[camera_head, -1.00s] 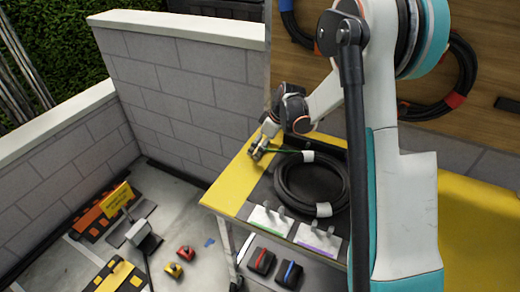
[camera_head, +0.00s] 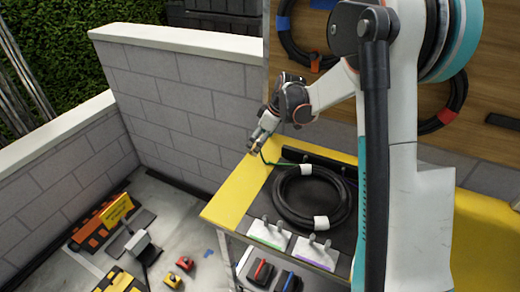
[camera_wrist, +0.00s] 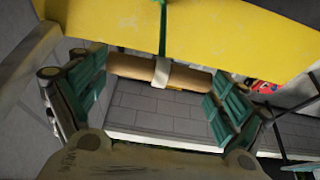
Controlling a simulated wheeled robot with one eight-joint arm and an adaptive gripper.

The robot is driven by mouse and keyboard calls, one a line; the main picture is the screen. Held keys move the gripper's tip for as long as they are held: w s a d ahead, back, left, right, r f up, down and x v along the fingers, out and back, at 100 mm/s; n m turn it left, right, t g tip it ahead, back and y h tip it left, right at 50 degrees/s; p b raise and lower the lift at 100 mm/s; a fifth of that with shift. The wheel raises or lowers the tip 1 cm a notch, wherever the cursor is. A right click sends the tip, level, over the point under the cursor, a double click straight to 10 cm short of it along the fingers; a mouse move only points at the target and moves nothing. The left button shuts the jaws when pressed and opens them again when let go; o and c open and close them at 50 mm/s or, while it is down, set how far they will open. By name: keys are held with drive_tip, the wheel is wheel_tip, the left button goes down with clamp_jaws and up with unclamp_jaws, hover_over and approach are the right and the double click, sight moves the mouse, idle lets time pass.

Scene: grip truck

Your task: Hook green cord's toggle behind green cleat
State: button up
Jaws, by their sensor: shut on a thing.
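The toggle is a wooden dowel (camera_wrist: 195,78) with a pale band at its middle, held crosswise between the green-padded fingers of my gripper (camera_wrist: 157,82). In the head view my gripper (camera_head: 256,146) is above the far left corner of the yellow truck bed, shut on the toggle. The green cord (camera_head: 279,163) runs from the toggle down to the black cable coil (camera_head: 283,211); it also shows in the wrist view (camera_wrist: 163,28). The green cleat (camera_head: 268,235), a white plate with grey posts and a green edge, sits in front of the coil, well away from my gripper.
A similar purple-edged cleat (camera_head: 316,252) stands to the right of the green one. A grey block wall (camera_head: 180,100) stands behind my gripper.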

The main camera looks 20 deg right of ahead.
wheel_tip(320, 180, up, 11)
drive_tip(key=p, duration=0.3)
drive_tip(key=shift+f+b, duration=2.95)
drive_tip(key=shift+f, duration=1.4)
drive_tip(key=shift+f+b, duration=0.45)
drive_tip(key=shift+f, duration=0.3)
drive_tip(key=shift+r, duration=0.1)
drive_tip(key=s+a+m+h, duration=0.2)
drive_tip(key=s+m+h, duration=0.1)
drive_tip(key=s+m, duration=0.6)
drive_tip(key=s+a+m+h+p, duration=0.1)
drive_tip(key=s+a+m+h, duration=0.1)
drive_tip(key=s+m, duration=0.7)
drive_tip(key=shift+s+a+h+p, duration=0.3)
drive_tip(key=shift+s+a+h, duration=0.1)
drive_tip(key=shift+s+h, duration=0.35)
